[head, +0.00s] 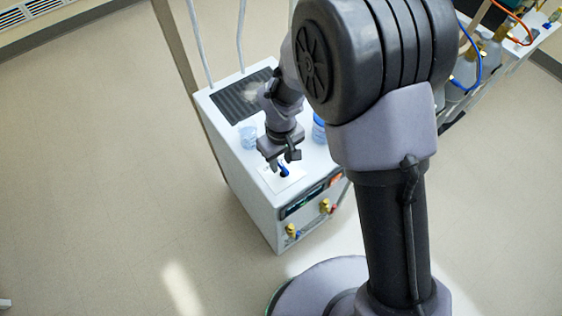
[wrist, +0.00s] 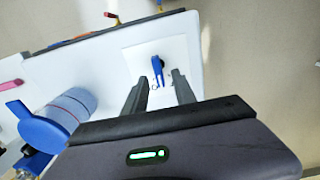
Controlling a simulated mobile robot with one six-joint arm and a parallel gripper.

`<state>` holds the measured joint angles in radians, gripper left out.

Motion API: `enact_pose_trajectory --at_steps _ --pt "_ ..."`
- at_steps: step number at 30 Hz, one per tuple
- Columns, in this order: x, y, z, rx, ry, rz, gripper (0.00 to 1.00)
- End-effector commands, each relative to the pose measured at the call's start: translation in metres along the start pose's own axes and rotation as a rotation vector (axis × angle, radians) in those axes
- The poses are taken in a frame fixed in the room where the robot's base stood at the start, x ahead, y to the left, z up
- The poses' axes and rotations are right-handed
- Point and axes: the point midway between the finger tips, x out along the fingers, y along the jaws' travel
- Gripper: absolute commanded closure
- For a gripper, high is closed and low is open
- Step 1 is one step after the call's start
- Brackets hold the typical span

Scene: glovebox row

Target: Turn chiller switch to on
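The chiller (head: 240,180) is a white box with a dark vent on top and a display on its front. Its switch is a small blue lever (wrist: 158,68) on a pale square plate (wrist: 138,58) on the top face; it also shows in the head view (head: 284,171). My gripper (head: 281,163) is over the plate, pointing down. In the wrist view my gripper (wrist: 160,76) is open, with its two dark fingers apart and the lever between their tips. I cannot tell whether either finger touches the lever. Small marks by the lever are too small to read.
A clear beaker (head: 248,138) and a blue-capped bottle (wrist: 68,112) stand on the chiller near my gripper. Brass fittings (head: 292,230) stick out from its front. A cart with bottles and cables (head: 487,50) stands at upper right.

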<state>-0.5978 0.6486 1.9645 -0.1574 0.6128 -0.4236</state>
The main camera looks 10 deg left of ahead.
Motion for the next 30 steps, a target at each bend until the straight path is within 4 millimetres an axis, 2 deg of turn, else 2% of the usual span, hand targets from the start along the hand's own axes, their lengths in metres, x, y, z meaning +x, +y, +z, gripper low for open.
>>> enact_pose_trajectory --at_steps 9,14,15,24,30 --pt "0.0046 0.0000 0.0001 0.001 0.000 0.000 0.67" --pt "0.0045 0.0000 0.0001 0.001 0.000 0.000 0.97" --pt "0.0045 0.0000 0.0001 0.001 0.000 0.000 1.00" --pt "0.0045 0.0002 0.0000 0.014 0.000 0.000 1.00" --pt "0.0050 0.0014 -0.0002 0.097 0.001 0.000 1.00"
